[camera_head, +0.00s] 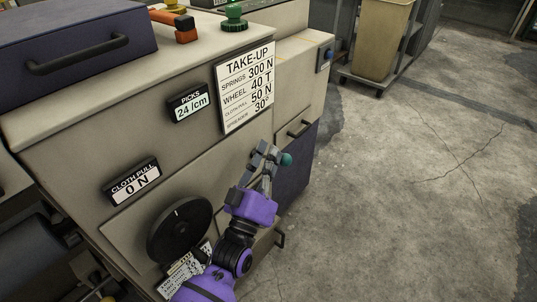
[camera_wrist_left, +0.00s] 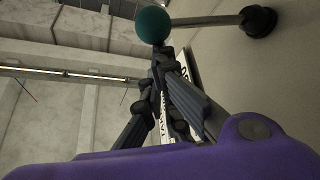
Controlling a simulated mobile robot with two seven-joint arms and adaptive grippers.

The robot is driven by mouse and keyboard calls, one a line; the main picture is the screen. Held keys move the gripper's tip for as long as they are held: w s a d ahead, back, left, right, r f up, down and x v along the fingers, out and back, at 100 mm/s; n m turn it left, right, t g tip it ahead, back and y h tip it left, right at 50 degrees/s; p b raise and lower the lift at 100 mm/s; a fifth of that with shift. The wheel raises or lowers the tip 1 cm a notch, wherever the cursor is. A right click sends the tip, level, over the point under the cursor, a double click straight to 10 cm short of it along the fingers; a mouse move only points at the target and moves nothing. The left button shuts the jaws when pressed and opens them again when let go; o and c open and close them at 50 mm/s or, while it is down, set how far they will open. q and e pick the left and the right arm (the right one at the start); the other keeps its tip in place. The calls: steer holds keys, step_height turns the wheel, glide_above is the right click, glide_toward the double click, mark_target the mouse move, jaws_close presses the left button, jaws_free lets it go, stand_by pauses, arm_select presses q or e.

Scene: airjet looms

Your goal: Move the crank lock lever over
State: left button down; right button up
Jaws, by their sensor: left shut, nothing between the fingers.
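The crank lock lever shows as a teal ball knob (camera_head: 286,159) at the right edge of the machine's front panel. In the left wrist view its knob (camera_wrist_left: 152,24) sits on a thin metal rod that runs right to a round black base on the panel. My left gripper (camera_head: 268,153) is shut and empty, just left of the knob. In the wrist view its fingertips (camera_wrist_left: 163,55) lie close below the knob; I cannot tell whether they touch it. In the head view my fingers hide the rod and base. My right gripper is not in view.
A black handwheel (camera_head: 180,230) stands out from the panel left of my left wrist. A CLOTH PULL display (camera_head: 133,184) reads 0 N, and a TAKE-UP sign (camera_head: 246,88) hangs above. A wheeled bin (camera_head: 379,40) stands behind. Open concrete floor (camera_head: 430,170) lies to the right.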

mark_target(283, 162)
arm_select(q)
steer(key=shift+s+d+f, duration=0.1)
steer(key=shift+f, duration=0.05)
steer(key=f+m+h, duration=0.1)
steer(key=m, duration=0.1)
steer(key=s+d+f+m+h+b, duration=0.1)
steer(key=f+m+h+b, duration=0.1)
steer(key=f+m, duration=0.1)
steer(key=shift+s+d+m+g+h, duration=0.15)
steer(key=shift+d+m+g+h, duration=0.15)
steer(key=shift+d, duration=0.1)
steer(key=shift+s+d+f+m+g+h+b, duration=0.15)
steer(key=shift+f+m+g+h+b, duration=0.3)
steer(key=shift+f+m+h+b, duration=0.6)
steer(key=shift+d+f+m+g+h+b, duration=0.1)
steer(key=shift+f+m+g+h+b, duration=0.35)
steer(key=shift+m, duration=1.1)
steer(key=shift+f, duration=0.4)
